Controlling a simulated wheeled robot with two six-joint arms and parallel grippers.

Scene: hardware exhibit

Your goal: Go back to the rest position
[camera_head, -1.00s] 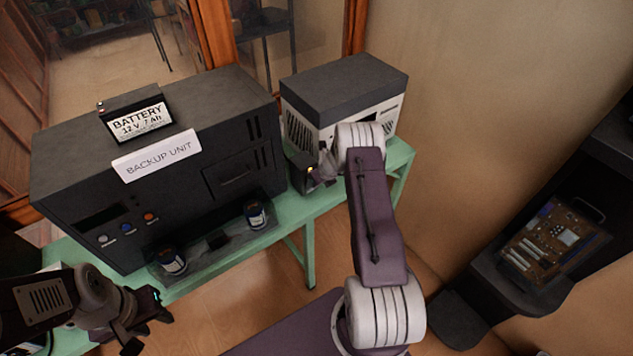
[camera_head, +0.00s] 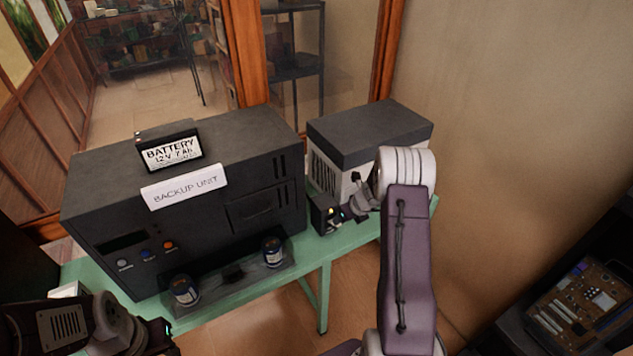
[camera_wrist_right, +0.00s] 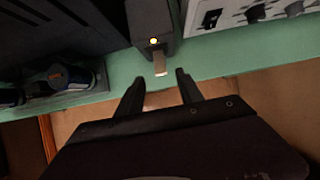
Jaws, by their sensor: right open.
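My right gripper (camera_head: 345,212) is at the bench between the black unit and the white-sided box. In the right wrist view it (camera_wrist_right: 158,90) is open, with nothing between its fingers. A small black device (camera_wrist_right: 150,24) with an orange light is just beyond the fingertips; its metal tab (camera_wrist_right: 160,63) points toward the gap. The device also shows in the head view (camera_head: 325,214). My left gripper (camera_head: 160,337) is at the lower left, dark and cut by the frame edge; its fingers cannot be made out.
The green bench (camera_head: 322,258) carries a large black backup unit (camera_head: 110,195) with a battery (camera_head: 172,150) on top, two dark cylinders (camera_head: 273,251), and a grey-topped box (camera_head: 368,130). A circuit board (camera_head: 582,305) is on a dark stand at right. Wall and glass stand behind.

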